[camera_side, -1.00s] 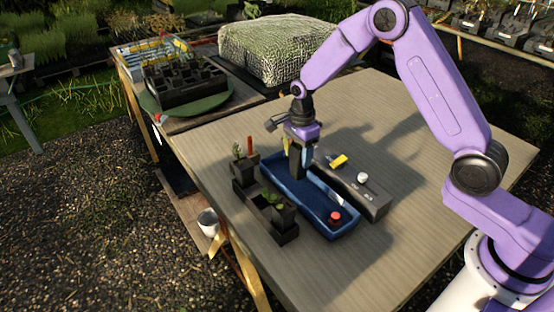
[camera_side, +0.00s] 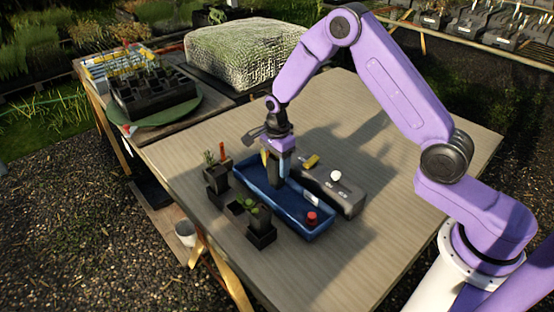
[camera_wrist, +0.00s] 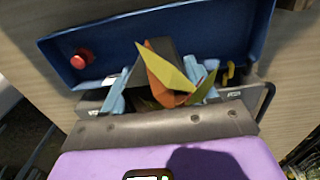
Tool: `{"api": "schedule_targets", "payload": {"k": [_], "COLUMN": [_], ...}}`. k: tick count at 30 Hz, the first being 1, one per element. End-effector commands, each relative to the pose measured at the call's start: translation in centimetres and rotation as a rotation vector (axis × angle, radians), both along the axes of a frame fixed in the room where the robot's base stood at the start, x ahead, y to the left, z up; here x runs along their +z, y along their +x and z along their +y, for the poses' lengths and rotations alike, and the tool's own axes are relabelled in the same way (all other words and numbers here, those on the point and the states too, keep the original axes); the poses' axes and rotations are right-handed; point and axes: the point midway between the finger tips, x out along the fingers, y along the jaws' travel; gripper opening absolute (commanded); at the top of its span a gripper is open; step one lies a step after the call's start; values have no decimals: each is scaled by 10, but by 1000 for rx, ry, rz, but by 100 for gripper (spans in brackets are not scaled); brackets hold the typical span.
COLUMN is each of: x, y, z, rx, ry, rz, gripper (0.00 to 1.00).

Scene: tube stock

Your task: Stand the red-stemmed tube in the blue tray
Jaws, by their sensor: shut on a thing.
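The blue tray (camera_side: 262,198) lies on the table, and its wall fills the upper wrist view (camera_wrist: 110,35). My gripper (camera_side: 281,168) is over the tray. It is shut on a dark tube (camera_side: 278,185) with a red-orange stem and yellow leaves. In the wrist view the tube (camera_wrist: 182,47) sits between the two light blue fingers and its leaves spread toward the camera. The tube looks close to upright, with its lower end inside the tray outline. I cannot tell whether it touches the tray floor.
A round red piece (camera_side: 312,217) is at the tray's near end. A black stand (camera_side: 217,197) with small plants and a red stick is on the left. A grey block (camera_side: 345,198) with a white knob and a yellow piece is on the right. The table's right side is clear.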

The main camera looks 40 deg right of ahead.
Motion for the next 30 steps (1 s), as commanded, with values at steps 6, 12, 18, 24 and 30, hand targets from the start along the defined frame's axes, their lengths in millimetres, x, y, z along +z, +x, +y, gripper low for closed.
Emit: {"api": "schedule_targets", "payload": {"k": [6,12,18,24,30], "x": [-10,-18,-26,-32,-35], "y": [0,0,0,0,0], "z": [0,0,0,0,0], "rx": [0,-1,0,0,0], "ry": [0,0,0,0,0], "rz": [0,1,0,1,-1], "gripper": [22,22,22,22,22]}}
